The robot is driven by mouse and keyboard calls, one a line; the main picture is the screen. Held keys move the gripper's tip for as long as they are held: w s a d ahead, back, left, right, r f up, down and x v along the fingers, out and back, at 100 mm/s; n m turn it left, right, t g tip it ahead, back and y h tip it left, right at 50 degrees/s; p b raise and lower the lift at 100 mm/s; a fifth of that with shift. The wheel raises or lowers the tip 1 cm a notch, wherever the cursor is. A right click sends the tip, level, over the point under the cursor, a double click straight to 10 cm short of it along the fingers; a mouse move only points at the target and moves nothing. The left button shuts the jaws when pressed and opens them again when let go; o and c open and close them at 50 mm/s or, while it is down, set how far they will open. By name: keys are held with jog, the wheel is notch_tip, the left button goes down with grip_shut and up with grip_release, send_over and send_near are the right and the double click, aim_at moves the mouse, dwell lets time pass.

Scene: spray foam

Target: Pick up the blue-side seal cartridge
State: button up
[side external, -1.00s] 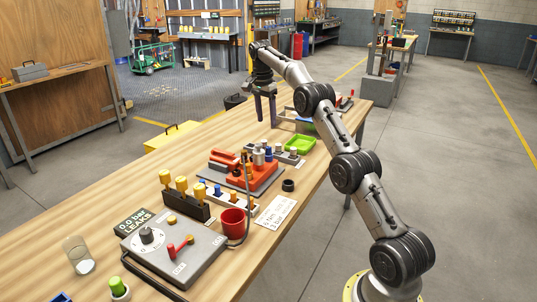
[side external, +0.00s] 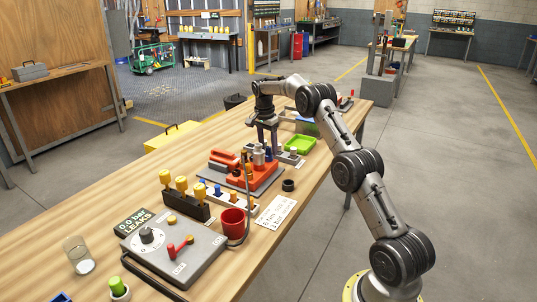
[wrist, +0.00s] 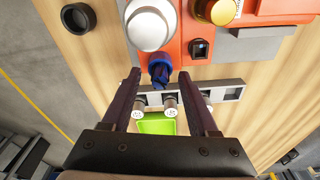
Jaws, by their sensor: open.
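A blue part (wrist: 159,68) with a dark hollow or insert stands at the edge of the red-orange fixture (wrist: 172,48), beside a large silver cylinder. I cannot tell for sure whether this is the blue-side seal cartridge. My gripper (wrist: 159,77) is open, with its fingertips on either side of the blue part in the wrist view; contact is not visible. A grey rack (wrist: 232,92) behind the fixture holds silver cylinders (wrist: 171,105), seen between and beside the fingers. In the side view my gripper (side external: 267,147) points down over the rear of the fixture (side external: 226,160).
A green tray (side external: 300,143) lies beyond the rack. A black ring (side external: 288,185) lies to the right of the fixture. Yellow-topped parts (side external: 181,183), a red cup (side external: 233,222) and a grey control panel (side external: 172,245) stand nearer the camera.

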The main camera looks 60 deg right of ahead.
aim_at(269, 147)
jog(key=shift+f, duration=0.15)
grip_shut()
dwell(0.5)
jog(key=shift+r, duration=0.4)
notch_tip(269, 147, up, 3)
jog(key=shift+s+a+f, duration=0.1)
jog(key=s+a+r, duration=0.8)
jog(key=s+r, duration=0.1)
jog(key=s, duration=0.2)
jog(key=shift+r, duration=0.25)
